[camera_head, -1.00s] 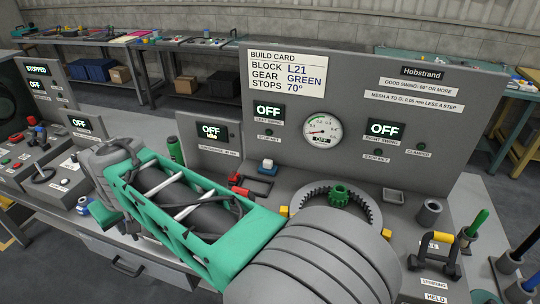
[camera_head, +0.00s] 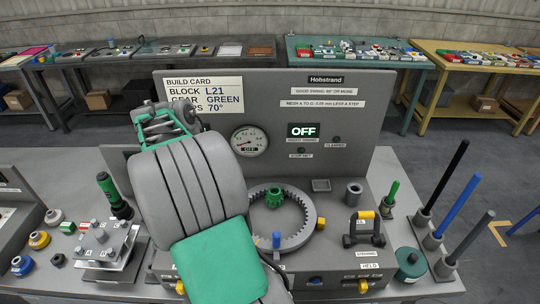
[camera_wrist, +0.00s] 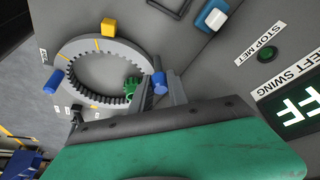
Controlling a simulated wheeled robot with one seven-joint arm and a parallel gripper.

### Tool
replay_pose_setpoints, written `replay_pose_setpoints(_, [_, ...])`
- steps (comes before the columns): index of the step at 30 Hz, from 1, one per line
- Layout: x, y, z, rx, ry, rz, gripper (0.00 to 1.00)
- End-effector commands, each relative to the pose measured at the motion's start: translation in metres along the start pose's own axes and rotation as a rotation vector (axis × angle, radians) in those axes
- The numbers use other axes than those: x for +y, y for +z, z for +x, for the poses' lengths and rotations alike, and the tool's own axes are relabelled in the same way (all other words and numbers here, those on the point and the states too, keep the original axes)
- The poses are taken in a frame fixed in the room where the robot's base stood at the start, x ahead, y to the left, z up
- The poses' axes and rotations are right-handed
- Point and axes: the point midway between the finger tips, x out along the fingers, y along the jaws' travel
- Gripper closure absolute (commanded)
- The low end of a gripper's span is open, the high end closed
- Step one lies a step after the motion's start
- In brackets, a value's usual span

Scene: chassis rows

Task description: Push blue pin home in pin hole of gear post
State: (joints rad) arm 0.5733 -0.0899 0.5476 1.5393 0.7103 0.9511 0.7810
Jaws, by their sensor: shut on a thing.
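My gripper (camera_wrist: 164,76) is shut on a blue pin (camera_wrist: 160,85) in the wrist view. The pin is right beside the green gear (camera_wrist: 131,88); how deep it sits, and whether it is in a hole, I cannot tell. The gear also shows in the head view (camera_head: 279,192), at the back inside the grey toothed ring (camera_head: 306,227). The post's pin hole is not visible. In the head view my arm covers my gripper and the held pin.
Another yellow block (camera_wrist: 108,28) is by the ring in the wrist view. The gauge panel (camera_head: 290,90) rises behind.

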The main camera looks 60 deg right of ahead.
Motion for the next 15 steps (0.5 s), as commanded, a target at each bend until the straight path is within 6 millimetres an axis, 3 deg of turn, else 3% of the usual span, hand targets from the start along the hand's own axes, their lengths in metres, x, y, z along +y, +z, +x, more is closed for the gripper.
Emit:
replay_pose_setpoints(1, [0.014, -0.029, 0.002, 0.0, 0.061, 0.137, 1.0])
replay_pose_setpoints(6, [0.061, -0.091, 0.022, 0.0, 0.232, 0.55, 1.0])
replay_pose_setpoints(10, [0.086, -0.113, 0.031, 0.0, 0.306, 0.732, 1.0])
replay_pose_setpoints(15, [0.093, -0.116, 0.04, 0.0, 0.328, 0.793, 1.0])
